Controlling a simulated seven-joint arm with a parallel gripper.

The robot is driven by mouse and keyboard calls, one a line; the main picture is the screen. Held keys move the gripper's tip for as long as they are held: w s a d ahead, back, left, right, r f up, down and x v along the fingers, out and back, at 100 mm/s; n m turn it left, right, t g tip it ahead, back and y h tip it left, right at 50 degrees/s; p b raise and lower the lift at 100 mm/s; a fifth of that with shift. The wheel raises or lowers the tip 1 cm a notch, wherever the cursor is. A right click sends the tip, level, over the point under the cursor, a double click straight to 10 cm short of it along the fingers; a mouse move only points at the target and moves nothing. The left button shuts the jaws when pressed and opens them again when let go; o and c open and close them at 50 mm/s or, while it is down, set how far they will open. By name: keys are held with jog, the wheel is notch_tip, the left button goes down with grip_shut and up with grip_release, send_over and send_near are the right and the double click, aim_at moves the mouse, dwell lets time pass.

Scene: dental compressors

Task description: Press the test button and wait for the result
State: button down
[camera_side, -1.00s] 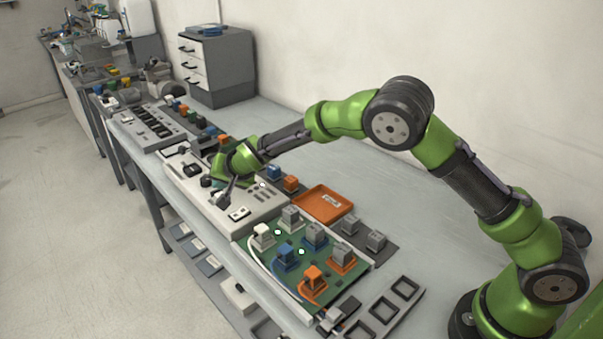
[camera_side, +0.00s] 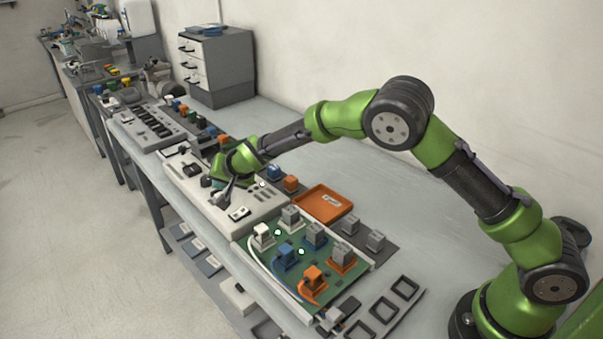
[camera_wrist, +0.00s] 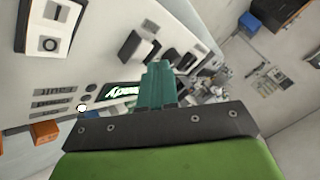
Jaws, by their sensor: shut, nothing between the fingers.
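The test panel (camera_side: 270,207) is a pale grey box on the bench, left of the green board. My gripper (camera_side: 222,199) is over its front part, pointing down, with its fingers shut and empty. In the wrist view, the closed teal fingers (camera_wrist: 160,72) stand in front of the panel face (camera_wrist: 85,65). A lit display (camera_wrist: 122,89) with pale green writing, seemingly "Ready", is partly behind them. I cannot tell which control is the test button, or whether the fingertips touch anything.
A green board (camera_side: 278,266) with white, blue, orange and grey connectors lies right of the panel. An orange tray (camera_side: 323,216) is behind it. A row of dark switches (camera_side: 150,124) and a drawer cabinet (camera_side: 222,78) stand farther left. Bare bench lies along the wall.

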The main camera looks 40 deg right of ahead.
jog(key=shift+f, duration=0.15)
jog(key=shift+f, duration=0.3)
jog(key=shift+f, duration=0.5)
dwell(0.9)
jog(key=shift+r, duration=0.9)
jog(key=shift+r, duration=2.55)
jog(key=shift+f, duration=0.1)
